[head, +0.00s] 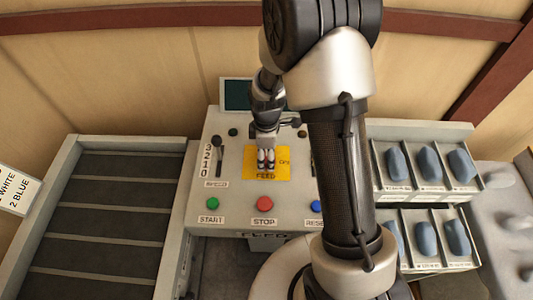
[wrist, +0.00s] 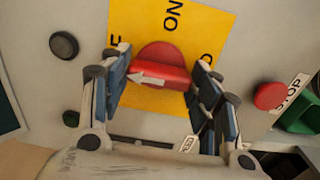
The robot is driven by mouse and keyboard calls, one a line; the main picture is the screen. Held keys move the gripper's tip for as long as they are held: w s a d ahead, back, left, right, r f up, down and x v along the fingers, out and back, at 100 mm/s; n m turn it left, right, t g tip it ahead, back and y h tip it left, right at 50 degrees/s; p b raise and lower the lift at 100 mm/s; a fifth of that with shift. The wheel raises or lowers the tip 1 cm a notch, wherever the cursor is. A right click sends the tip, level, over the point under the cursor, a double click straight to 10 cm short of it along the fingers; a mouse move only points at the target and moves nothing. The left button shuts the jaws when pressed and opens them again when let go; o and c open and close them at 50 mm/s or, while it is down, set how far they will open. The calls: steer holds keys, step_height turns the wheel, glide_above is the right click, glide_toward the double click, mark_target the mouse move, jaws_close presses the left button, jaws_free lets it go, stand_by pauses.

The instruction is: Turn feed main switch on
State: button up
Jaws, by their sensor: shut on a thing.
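The feed main switch is a red rotary knob (wrist: 160,56) with a white arrow on a yellow plate (wrist: 225,30). In the wrist view the arrow points left, to the side with a partly hidden "F", not up at the "ON" lettering. My gripper (wrist: 163,78) is shut on the knob, one finger on each side.
Green START (head: 212,203), red STOP (head: 264,203) and blue RESET (head: 315,206) buttons line the panel's front. A slider (head: 219,157) and dark screen (head: 237,95) are near. A conveyor (head: 110,220) stands left; bins of blue pillows (head: 429,163) stand right.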

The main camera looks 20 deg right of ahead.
steer(key=shift+c, duration=1.4)
steer(key=m, duration=0.3)
steer(key=shift+m+b, duration=0.4)
steer(key=m, duration=0.4)
steer(key=shift+m+b, duration=0.3)
steer(key=m, duration=0.4)
steer(key=shift+m, duration=0.3)
steer(key=m, duration=0.4)
steer(key=shift+m+b, duration=0.4)
steer(key=o, duration=1)
